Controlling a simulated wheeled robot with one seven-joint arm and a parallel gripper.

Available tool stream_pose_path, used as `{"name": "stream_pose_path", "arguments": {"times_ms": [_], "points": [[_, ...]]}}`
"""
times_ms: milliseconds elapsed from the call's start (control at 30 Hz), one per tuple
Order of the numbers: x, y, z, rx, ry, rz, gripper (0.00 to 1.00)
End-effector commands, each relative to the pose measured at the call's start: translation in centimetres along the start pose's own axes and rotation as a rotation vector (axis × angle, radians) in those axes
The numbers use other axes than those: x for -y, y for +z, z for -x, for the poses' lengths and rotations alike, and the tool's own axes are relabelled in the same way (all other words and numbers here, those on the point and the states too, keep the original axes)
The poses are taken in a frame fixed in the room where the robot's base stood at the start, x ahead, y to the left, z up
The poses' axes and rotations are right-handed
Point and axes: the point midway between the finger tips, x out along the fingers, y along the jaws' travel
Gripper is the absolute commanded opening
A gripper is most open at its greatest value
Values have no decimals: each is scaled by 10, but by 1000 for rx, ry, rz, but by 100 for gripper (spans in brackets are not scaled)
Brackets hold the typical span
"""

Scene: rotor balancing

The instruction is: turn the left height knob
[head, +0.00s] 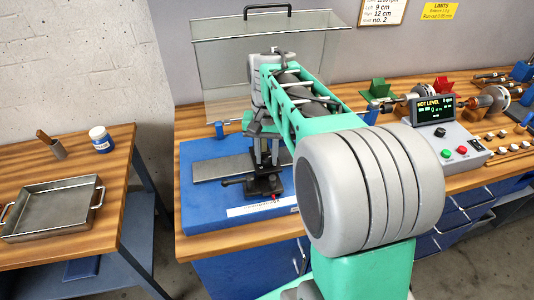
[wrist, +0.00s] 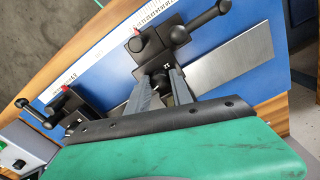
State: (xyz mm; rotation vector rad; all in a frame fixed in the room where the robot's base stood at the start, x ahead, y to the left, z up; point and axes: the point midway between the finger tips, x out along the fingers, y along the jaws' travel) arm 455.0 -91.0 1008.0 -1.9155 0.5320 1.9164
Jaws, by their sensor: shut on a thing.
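The left pedestal (wrist: 150,42) is a black block with round knobs and a ball-ended lever. It stands on the blue base (wrist: 285,85), near the middle of the wrist view. My gripper (wrist: 160,80) is shut on its dark height knob (wrist: 158,71), with one grey finger on each side. The fingers partly hide the knob, so its turn angle cannot be read. In the head view my gripper (head: 266,160) points down over the black pedestal (head: 267,186), and my arm covers much of the base's right side.
A second black pedestal (wrist: 70,105) with a lever stands at the left of the wrist view. A clear guard (head: 215,70) rises behind the base. The control box (head: 455,140) reads "NOT LEVEL". A metal tray (head: 50,210) lies on the left table.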

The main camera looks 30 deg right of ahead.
Motion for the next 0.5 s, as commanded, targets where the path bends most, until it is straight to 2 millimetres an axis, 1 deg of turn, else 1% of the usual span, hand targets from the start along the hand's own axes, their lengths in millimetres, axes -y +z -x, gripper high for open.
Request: {"name": "stream_pose_path", "arguments": {"times_ms": [200,500], "points": [[0,-1,1,-2,-1,-75,0],[0,-1,1,-2,-1,-101,0]]}}
